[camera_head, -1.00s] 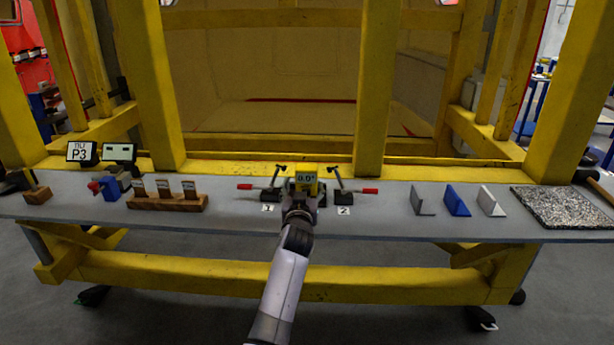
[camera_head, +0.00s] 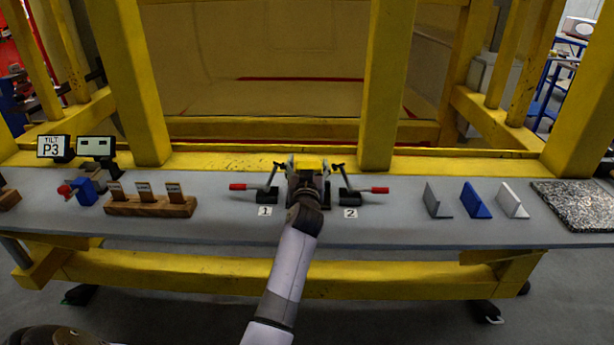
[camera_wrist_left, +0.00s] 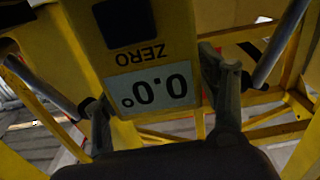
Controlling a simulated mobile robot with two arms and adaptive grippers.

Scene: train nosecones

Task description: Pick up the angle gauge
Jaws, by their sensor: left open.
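The angle gauge (camera_head: 313,162) is a yellow block at the middle of the grey shelf, between two toggle clamps. In the head view, my left gripper and wrist cover most of it. In the left wrist view, the gauge (camera_wrist_left: 150,50) fills the middle, upside down, with a ZERO label and a display reading 0.0°. My left gripper (camera_head: 306,168) is open, with one finger on each side of the gauge in the left wrist view (camera_wrist_left: 162,105). I cannot tell whether the fingers touch it. My right gripper is not in view.
Clamps with red handles stand close left (camera_head: 262,188) and right (camera_head: 355,191) of the gauge. A wooden block with cards (camera_head: 150,208) and a TILT P3 display (camera_head: 52,147) are left. Angle pieces (camera_head: 475,201) and a speckled slab (camera_head: 575,207) are right. Yellow posts rise behind.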

